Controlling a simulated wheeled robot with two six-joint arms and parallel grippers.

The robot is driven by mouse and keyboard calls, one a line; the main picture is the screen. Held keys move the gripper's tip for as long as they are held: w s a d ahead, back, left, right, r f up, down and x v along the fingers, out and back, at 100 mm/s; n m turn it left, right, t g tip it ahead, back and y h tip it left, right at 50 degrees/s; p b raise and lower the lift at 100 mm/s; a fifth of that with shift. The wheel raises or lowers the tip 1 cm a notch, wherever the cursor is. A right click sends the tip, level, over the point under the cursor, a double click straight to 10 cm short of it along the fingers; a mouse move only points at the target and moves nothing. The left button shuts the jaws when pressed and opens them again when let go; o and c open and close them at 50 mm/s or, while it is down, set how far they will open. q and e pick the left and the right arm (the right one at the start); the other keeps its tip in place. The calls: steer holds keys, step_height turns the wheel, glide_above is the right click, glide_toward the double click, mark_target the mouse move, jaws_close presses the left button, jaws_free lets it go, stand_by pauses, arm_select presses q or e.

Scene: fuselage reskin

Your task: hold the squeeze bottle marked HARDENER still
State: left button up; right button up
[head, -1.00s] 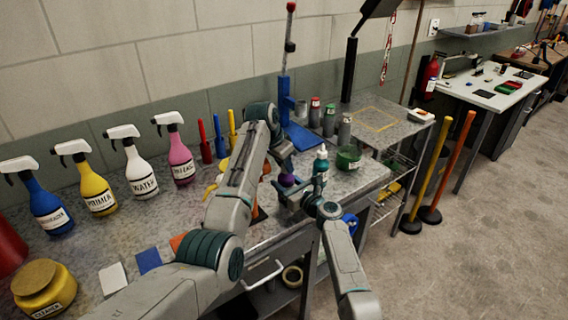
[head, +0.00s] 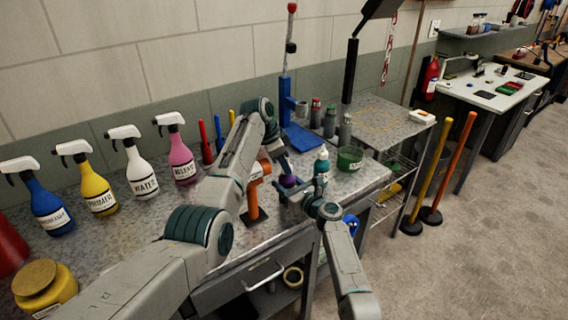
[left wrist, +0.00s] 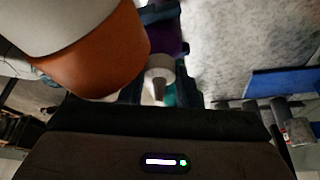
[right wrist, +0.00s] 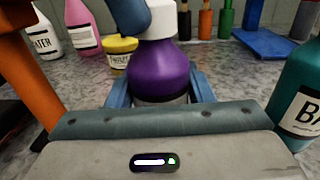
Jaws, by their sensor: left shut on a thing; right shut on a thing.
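A purple squeeze bottle (right wrist: 158,72) with a white cap (right wrist: 158,20) stands upright in the right wrist view; its label text cannot be read. It also shows small in the head view (head: 288,181). My right gripper (right wrist: 160,98) is shut around the bottle's lower body. My left gripper (head: 284,168) comes down from above onto the bottle's top and is shut at the cap; a blue finger of it shows beside the cap in the right wrist view. In the left wrist view the cap (left wrist: 160,72) is partly visible, and an orange body blocks much of the left.
A teal bottle (head: 321,168) stands close to the right of the purple one, with a green bowl (head: 349,158) beyond it. An orange tool on a stand (head: 257,190) is close on the left. Several spray bottles line the wall side. The bench's front edge is near.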

arm_select(q)
steer(key=o, duration=1)
steer(key=v, duration=1.2)
